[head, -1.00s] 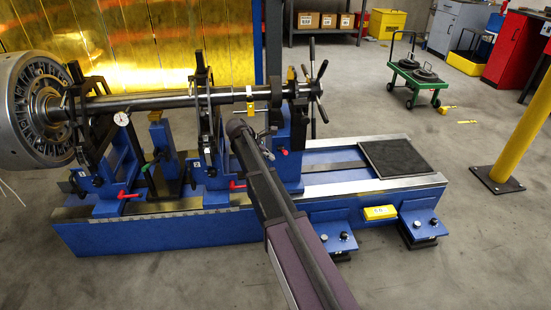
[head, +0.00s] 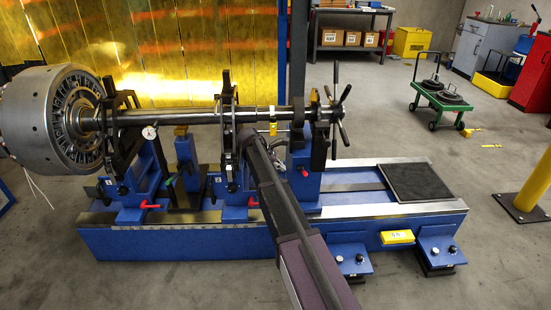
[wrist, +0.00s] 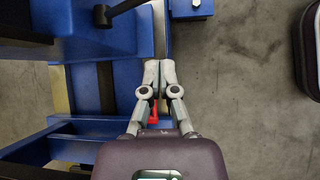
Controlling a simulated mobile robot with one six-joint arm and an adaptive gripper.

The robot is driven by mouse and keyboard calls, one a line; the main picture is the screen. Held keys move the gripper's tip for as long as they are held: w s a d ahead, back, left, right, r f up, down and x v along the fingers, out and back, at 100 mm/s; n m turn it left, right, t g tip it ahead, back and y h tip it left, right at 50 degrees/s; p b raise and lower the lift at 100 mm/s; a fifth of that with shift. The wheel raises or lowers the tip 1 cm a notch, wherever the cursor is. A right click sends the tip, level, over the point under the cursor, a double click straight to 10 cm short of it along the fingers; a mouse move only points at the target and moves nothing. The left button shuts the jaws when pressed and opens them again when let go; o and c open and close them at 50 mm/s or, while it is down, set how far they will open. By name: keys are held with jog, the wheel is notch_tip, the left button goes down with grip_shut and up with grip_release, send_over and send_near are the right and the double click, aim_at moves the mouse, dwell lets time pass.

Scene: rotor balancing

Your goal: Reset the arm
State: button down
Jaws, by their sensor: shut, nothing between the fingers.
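My arm (head: 275,205) reaches from the bottom of the head view up across the front of the blue balancing machine (head: 180,243). My gripper is not clearly visible in the head view. In the wrist view my gripper (wrist: 158,68) is shut and empty, its two fingertips together. It is seen over the machine's edge, with a red handle (wrist: 153,113) showing behind the fingers. I cannot tell how far it is from the machine.
A rotor (head: 40,115) on a long shaft (head: 190,117) rests across the machine's stands. A green cart (head: 440,103) and a yellow post (head: 533,190) stand at right. Grey floor is open in front and to the right.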

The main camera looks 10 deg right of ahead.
jog(key=s+a+f+m+y, duration=0.1)
jog(key=s+a+m+y, duration=0.3)
jog(key=s, duration=0.7)
jog(key=s+d+f+m+y, duration=0.1)
jog(key=s+f+m, duration=0.1)
jog(key=s+m, duration=0.6)
jog(key=s+a+f+m+y, duration=0.1)
jog(key=s+a+m+y, duration=0.2)
jog(key=s, duration=1)
notch_tip(320, 180, up, 32)
jog(key=d+p, duration=0.1)
jog(key=p, duration=3.1)
jog(key=shift+w+d+m, duration=0.15)
jog(key=shift+d+m, duration=0.1)
jog(key=shift+m, duration=0.15)
